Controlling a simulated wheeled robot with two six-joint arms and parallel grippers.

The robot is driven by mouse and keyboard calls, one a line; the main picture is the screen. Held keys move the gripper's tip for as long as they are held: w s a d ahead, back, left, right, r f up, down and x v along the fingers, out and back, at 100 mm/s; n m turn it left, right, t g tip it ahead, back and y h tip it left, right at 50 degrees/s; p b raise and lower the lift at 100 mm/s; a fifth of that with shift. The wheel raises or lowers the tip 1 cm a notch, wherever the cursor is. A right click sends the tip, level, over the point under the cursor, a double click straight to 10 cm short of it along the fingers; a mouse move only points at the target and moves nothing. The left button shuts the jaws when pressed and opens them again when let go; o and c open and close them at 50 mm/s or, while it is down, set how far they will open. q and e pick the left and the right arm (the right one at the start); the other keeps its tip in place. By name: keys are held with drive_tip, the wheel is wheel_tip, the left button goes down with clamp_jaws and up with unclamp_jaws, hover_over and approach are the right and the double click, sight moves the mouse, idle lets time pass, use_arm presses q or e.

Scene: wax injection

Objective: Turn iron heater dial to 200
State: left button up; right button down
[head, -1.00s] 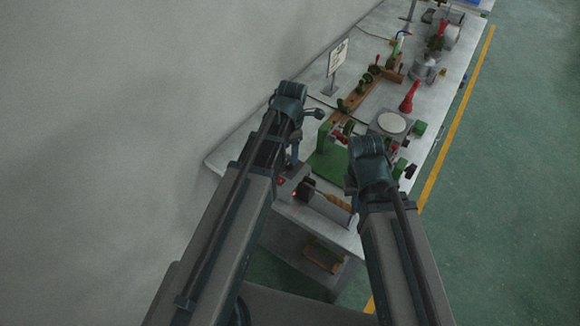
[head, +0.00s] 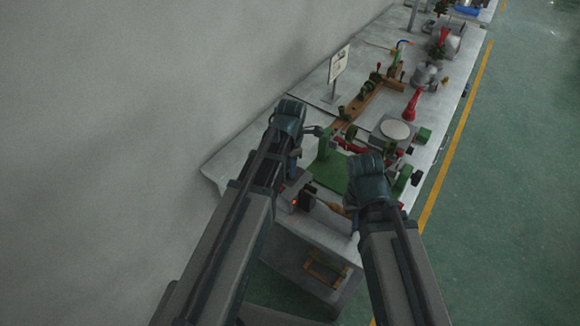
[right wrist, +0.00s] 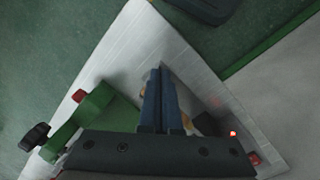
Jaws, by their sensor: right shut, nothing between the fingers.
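The iron heater is a dark block (head: 306,196) with a glowing red spot, near the table's near end. It also shows in the right wrist view (right wrist: 206,123), right of the fingers and partly hidden. An iron with a wooden handle (head: 335,207) lies beside it. I cannot make out the dial or its marks. My right gripper (right wrist: 161,85) is shut with nothing between its fingers, above the table and over part of the wooden handle. In the head view its wrist hides its fingertips. My left gripper (head: 295,158) is left of the heater, its fingers mostly hidden by its own wrist.
A green machine (head: 330,170) stands just behind the heater; its clamp (right wrist: 97,115) and a black knob (right wrist: 34,136) show in the right wrist view. A wall borders the left.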

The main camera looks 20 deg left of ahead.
use_arm(q)
clamp_jaws()
